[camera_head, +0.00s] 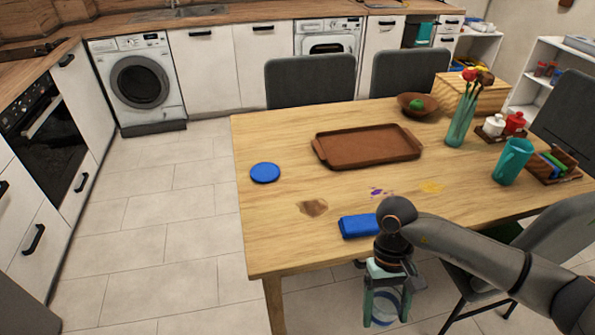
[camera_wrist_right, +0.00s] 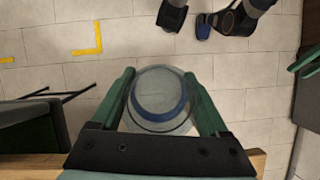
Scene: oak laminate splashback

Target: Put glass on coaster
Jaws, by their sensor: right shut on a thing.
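The blue round coaster (camera_head: 265,172) lies flat near the left edge of the wooden table (camera_head: 270,222). My right gripper (camera_head: 384,312) has green fingers and is beyond the table's front edge, right of and nearer than the coaster. It is shut on a clear glass (camera_head: 385,308) with a blue band. In the right wrist view the glass (camera_wrist_right: 160,98) sits between both fingers of the right gripper (camera_wrist_right: 165,100), with pale floor behind it. The glass is apart from the coaster. My left gripper is not in view.
A folded blue cloth (camera_head: 358,226) lies by the front edge, near a brown stain (camera_head: 313,207). A brown tray (camera_head: 368,148) is right of the coaster. A teal pitcher (camera_head: 512,161) and vase (camera_head: 461,120) stand farther right. The table around the coaster is clear.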

